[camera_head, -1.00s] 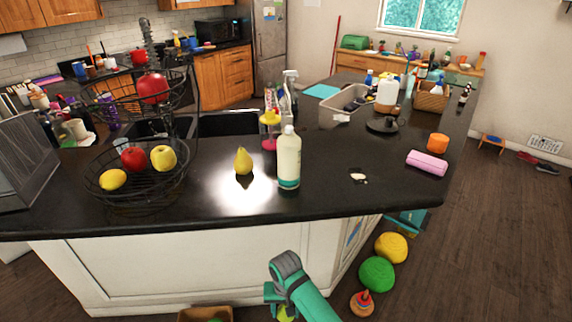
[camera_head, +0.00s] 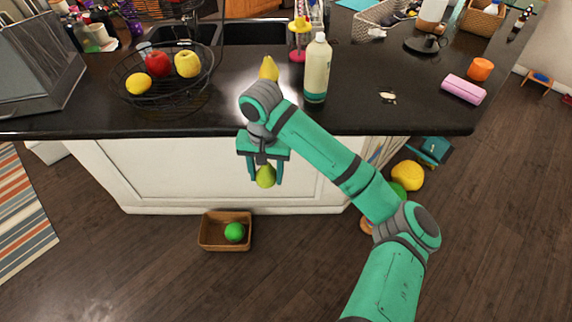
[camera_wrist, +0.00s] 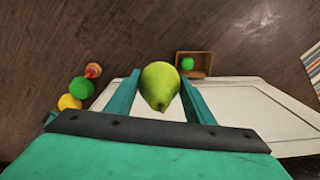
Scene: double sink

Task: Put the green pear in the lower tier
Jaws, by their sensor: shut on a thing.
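The green pear (camera_head: 265,176) is held between the two fingers of my gripper (camera_head: 264,178), in front of the island's white side and below the counter top. In the wrist view the pear (camera_wrist: 160,86) sits between the fingers of my gripper (camera_wrist: 162,92). The lower tier (camera_head: 165,93) is a black wire basket on the counter at the left. It holds a red apple (camera_head: 157,63), a yellow apple (camera_head: 188,64) and a lemon (camera_head: 138,83). The upper tier (camera_head: 160,8) is mostly cut off at the top edge.
A yellow pear (camera_head: 268,68) and a soap bottle (camera_head: 316,70) stand on the counter (camera_head: 400,110) behind my arm. A brown box (camera_head: 212,238) with a green ball is on the floor. The counter between the basket and the yellow pear is clear.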

